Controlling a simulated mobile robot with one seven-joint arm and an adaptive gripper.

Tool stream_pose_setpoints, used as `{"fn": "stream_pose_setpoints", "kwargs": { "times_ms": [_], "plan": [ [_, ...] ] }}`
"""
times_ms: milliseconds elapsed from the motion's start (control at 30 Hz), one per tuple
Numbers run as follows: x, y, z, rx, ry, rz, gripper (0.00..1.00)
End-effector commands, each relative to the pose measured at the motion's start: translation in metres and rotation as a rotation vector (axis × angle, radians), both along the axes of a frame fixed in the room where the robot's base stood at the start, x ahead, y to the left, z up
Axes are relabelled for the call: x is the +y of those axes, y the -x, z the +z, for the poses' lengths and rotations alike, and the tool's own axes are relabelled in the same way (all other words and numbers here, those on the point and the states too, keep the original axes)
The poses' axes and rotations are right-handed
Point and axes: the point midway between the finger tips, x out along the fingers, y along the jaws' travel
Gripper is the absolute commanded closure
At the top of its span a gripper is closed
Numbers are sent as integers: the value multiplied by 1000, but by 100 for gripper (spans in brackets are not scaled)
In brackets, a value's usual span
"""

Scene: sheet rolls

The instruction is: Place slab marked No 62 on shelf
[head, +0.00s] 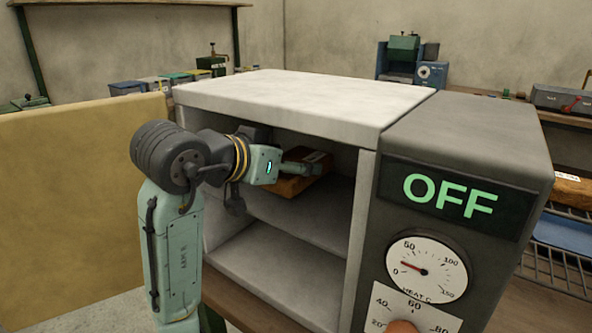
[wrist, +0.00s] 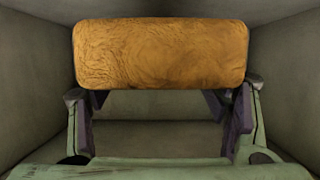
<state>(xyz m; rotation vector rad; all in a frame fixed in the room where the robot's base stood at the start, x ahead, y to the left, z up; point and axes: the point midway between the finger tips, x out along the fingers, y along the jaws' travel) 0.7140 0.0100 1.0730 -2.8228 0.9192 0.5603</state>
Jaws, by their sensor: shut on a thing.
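An orange-brown slab (head: 290,187) with a white label on top is inside the open heating cabinet (head: 300,95). Its number is too small to read. My gripper (head: 301,169) reaches in through the front opening and is shut on the slab. In the wrist view the slab (wrist: 160,53) spans across both fingers, roughly level. The cabinet's middle shelf (head: 315,215) lies below the slab. I cannot tell whether the slab touches it. The far end of the slab is partly hidden by the gripper and shadow.
The cabinet's tan door (head: 80,200) stands open at left. The dark control panel (head: 455,200) at right reads OFF, with a dial near the low end. Another labelled slab (head: 572,190) lies on a wire rack at far right. The lower compartment (head: 270,265) looks empty.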

Motion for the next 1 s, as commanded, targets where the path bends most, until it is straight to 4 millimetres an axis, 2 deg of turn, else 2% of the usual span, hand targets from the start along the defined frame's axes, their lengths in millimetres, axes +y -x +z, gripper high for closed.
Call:
{"fn": "stream_pose_setpoints", "kwargs": {
  "times_ms": [200,300,433,900,933,1000],
  "plan": [
    [-13,-18,2,0,0,-1,73],
    [-10,-16,-18,2,3,2,73],
    [-11,-16,-31,0,2,2,73],
    [-11,-16,-40,-2,1,1,73],
    [-11,-16,-39,0,0,1,28],
    [-11,-16,-39,1,0,1,23]
  ]
}}
